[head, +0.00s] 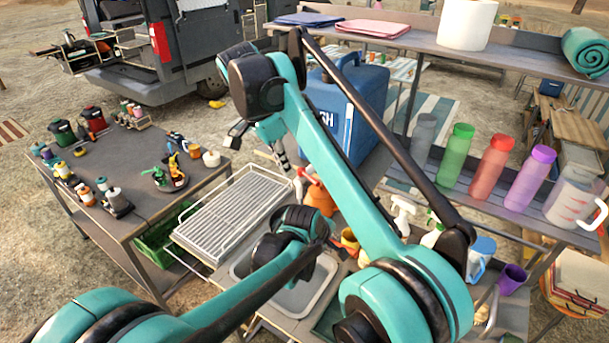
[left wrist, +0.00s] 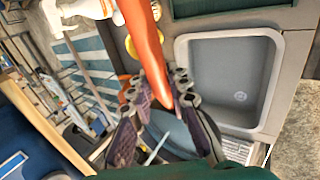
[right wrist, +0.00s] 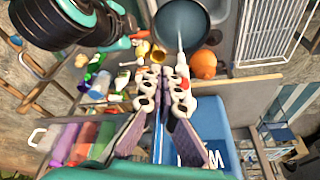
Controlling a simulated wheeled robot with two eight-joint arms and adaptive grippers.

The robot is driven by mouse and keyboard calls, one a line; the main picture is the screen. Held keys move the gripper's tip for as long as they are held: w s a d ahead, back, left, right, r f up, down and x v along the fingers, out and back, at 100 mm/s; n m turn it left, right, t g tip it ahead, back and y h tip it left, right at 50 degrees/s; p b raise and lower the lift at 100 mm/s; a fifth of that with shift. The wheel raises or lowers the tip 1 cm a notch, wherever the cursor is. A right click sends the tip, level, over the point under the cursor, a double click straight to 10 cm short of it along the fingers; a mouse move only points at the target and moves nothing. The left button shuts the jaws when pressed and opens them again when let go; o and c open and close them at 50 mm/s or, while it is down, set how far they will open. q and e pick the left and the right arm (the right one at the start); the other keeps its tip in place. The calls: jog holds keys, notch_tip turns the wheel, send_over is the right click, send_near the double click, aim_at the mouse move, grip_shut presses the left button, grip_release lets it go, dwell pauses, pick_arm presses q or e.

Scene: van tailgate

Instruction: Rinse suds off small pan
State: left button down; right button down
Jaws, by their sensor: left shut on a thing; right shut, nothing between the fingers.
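The small pan (right wrist: 182,22), a dark round pan, is held above the sink (left wrist: 265,85) in the right wrist view. My left gripper (left wrist: 166,88) is shut on its orange handle (left wrist: 150,45); the pan's bowl (left wrist: 176,130) shows partly between the fingers. A thin pale stream (right wrist: 180,38) comes down over the pan. I cannot make out suds. My right gripper (right wrist: 165,76) is shut and empty beside the blue water jug (right wrist: 196,145), near its tap. In the head view the jug (head: 345,110) stands behind my right arm, and my arms hide most of the pan.
A wire drying rack (head: 235,210) is left of the sink. A shelf with several coloured bottles (head: 492,168) stands behind. A dark side table (head: 130,170) holds small items.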

jog(key=w+d+f, duration=0.2)
jog(key=d+f, duration=0.2)
jog(key=f, duration=0.1)
jog(key=shift+w+d, duration=0.25)
jog(key=shift+d, duration=0.05)
